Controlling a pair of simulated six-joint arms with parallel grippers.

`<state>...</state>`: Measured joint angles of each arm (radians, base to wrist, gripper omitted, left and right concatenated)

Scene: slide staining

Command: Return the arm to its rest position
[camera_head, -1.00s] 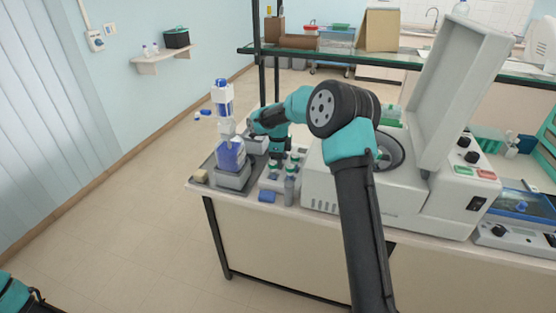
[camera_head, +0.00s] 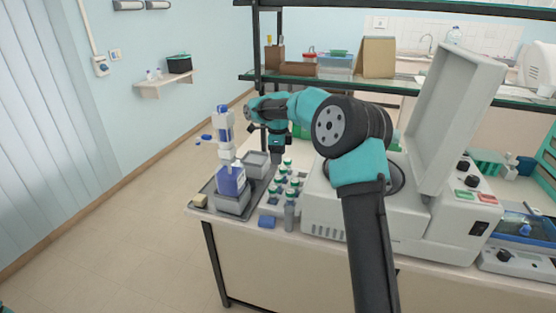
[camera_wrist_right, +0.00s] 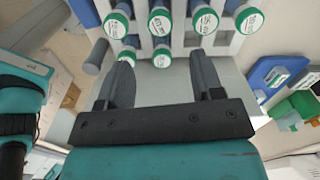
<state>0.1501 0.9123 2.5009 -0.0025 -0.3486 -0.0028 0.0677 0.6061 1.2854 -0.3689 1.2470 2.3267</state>
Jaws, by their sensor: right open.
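My right arm reaches in from the bottom of the head view, bends at the elbow and extends left over the bench. My right gripper (camera_head: 277,157) points down above and behind the rack of green-capped bottles. In the right wrist view my right gripper (camera_wrist_right: 163,78) shows its two dark fingers wide apart with nothing held between them. The green-capped bottles (camera_wrist_right: 160,24) stand in a pale rack beyond the fingertips. In the head view these bottles (camera_head: 289,196) stand left of the grey machine. My left gripper is not in view.
A grey machine (camera_head: 338,226) with its lid raised stands right of the bottles. Left of them, a blue-labelled bottle (camera_head: 231,180) and grey containers (camera_head: 256,163) sit on a dark tray (camera_head: 205,212). A glass shelf (camera_head: 330,84) crosses behind the arm.

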